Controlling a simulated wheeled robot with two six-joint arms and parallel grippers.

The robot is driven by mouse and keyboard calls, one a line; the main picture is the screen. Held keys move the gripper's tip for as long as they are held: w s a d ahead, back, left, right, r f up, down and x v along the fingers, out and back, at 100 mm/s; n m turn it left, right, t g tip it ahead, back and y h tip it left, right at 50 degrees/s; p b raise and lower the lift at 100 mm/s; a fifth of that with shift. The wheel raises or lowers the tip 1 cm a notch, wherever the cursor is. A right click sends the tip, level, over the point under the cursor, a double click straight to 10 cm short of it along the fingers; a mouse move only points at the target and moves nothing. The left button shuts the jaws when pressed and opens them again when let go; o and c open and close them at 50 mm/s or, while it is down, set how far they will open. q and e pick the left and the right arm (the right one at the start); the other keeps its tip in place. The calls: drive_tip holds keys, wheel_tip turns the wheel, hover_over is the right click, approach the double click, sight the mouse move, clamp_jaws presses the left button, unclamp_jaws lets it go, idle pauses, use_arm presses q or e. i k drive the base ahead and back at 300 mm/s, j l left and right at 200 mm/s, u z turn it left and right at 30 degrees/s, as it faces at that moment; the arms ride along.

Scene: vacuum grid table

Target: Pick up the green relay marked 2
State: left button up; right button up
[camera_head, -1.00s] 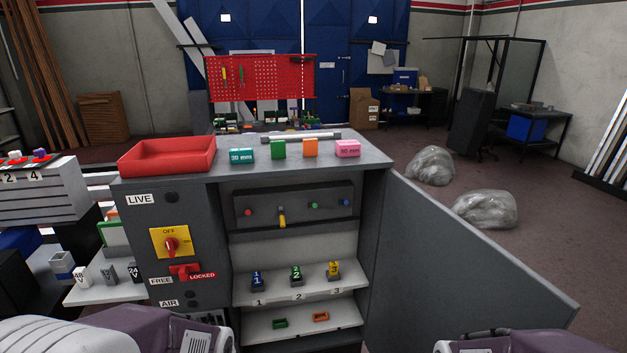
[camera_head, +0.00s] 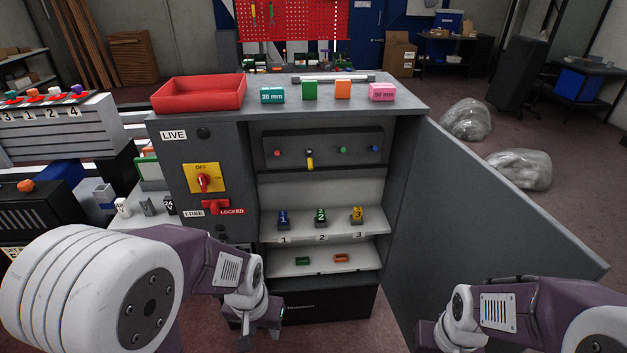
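The green relay marked 2 (camera_head: 320,217) stands upright on the middle shelf of the open cabinet, above the shelf label 2. A blue relay marked 1 (camera_head: 284,220) stands to its left and a yellow relay marked 3 (camera_head: 357,216) to its right. My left gripper (camera_head: 262,338) hangs low in front of the cabinet, below and to the left of the relays and apart from them. Its fingers are too small and dark to judge. My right arm shows at the lower right, and its gripper is mostly cut off by the bottom edge.
The grey cabinet (camera_head: 160,205) has its door (camera_head: 490,210) swung open to the right. A red bin (camera_head: 199,93) and coloured blocks sit on top. A panel with knobs is above the relays.

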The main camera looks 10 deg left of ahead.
sight(320, 213)
drive_tip(key=i+j+z, duration=0.3)
drive_tip(key=i+j, duration=0.15)
drive_tip(key=i+j+z, duration=0.3)
drive_tip(key=j, duration=0.3)
drive_tip(key=i+l, duration=0.05)
